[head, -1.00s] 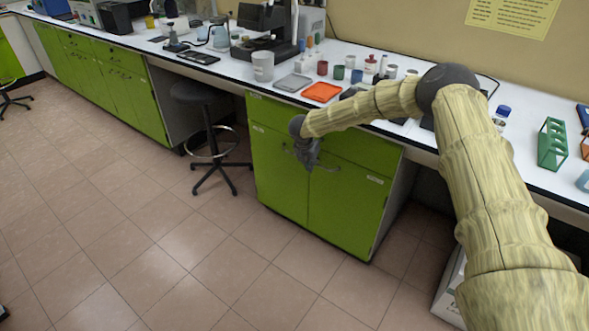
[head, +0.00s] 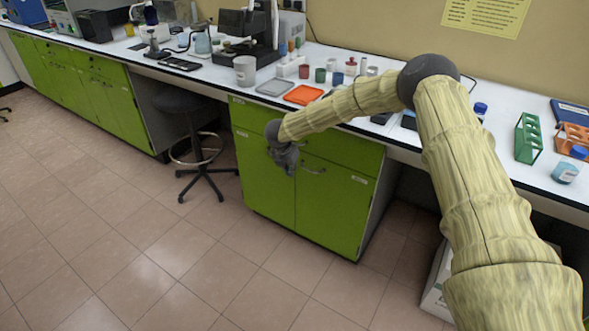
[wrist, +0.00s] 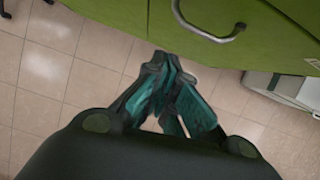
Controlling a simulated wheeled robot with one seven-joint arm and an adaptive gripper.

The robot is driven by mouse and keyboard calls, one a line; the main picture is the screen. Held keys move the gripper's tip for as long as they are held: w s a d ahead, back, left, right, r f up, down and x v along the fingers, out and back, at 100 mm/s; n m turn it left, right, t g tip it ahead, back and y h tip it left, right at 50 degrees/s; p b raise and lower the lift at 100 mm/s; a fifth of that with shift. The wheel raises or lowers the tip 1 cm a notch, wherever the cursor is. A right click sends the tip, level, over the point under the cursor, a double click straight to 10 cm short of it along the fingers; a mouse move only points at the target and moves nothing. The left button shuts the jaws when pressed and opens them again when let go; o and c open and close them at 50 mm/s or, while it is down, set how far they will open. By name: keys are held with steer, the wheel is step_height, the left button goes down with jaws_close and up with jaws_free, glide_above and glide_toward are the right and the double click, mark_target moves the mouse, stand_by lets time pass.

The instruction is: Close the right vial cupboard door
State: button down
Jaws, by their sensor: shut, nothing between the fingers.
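The right vial cupboard door (head: 332,208) is the right one of two green doors below the bench; in the head view it looks flush with the cabinet front. Its curved metal handle (head: 312,169) is near its upper left corner. My gripper (head: 289,169) is in front of the cabinet near the seam between the doors, just left of that handle. In the wrist view my gripper (wrist: 178,100) has its fingers together with nothing between them. A green panel with a handle (wrist: 210,24) lies beyond the fingers, apart from them.
The left green door (head: 265,185) is beside it, with a drawer (head: 345,150) above. A stool (head: 190,125) stands left of the cabinet. A white box (head: 436,285) is on the floor to the right. The tiled floor (head: 190,265) in front is clear.

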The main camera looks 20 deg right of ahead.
steer(key=a+v, duration=0.1)
steer(key=v, duration=0.7)
steer(key=s+a+f+n+t+p, duration=0.1)
steer(key=s+a+f+n+p, duration=0.1)
steer(key=s+f+n, duration=0.95)
steer(key=s+a+f+n+t+p, duration=0.1)
steer(key=s+f+n+p, duration=0.1)
steer(key=s+f+n, duration=0.95)
steer(key=s+d+r+n+g+y+p, duration=0.1)
steer(key=s+r+n+g, duration=0.1)
steer(key=s+n, duration=0.8)
steer(key=s+d+r+n+g+y+p, duration=0.1)
steer(key=s+n, duration=1)
steer(key=s, duration=1.6)
step_height(320, 180, up, 2)
steer(key=shift+s+d+r+g+y, duration=0.2)
steer(key=shift+d+g+y, duration=0.35)
steer(key=shift+g, duration=0.55)
